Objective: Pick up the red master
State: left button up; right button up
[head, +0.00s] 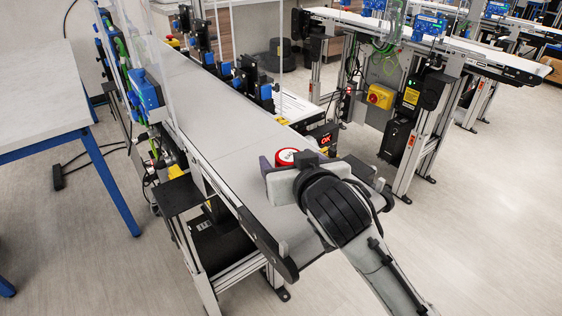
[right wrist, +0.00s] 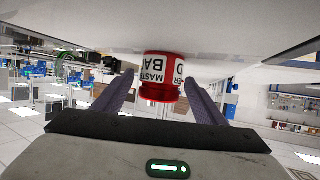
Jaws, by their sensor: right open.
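The red master (head: 287,157) is a red cylinder with a white label, standing on the grey belt of the near conveyor (head: 215,122). In the right wrist view the red master (right wrist: 160,78) shows "MASTER" lettering and lies between the two finger tips, with a gap on each side. My right gripper (head: 288,160) is open around it, low over the belt; it also shows in the right wrist view (right wrist: 160,90). In the head view my gripper body hides the lower part of the red master. My left gripper is not in view.
A clear guard panel and blue sensors (head: 146,92) line the conveyor's left side. Black and blue devices (head: 243,80) stand along its right side. A white table (head: 38,95) is at the left. Another conveyor (head: 440,45) stands at the back right. The belt's middle is bare.

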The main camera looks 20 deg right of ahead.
jog(key=shift+s+r, duration=0.1)
jog(key=shift+s, duration=0.1)
jog(key=shift+c, duration=0.2)
jog(key=c, duration=1.4)
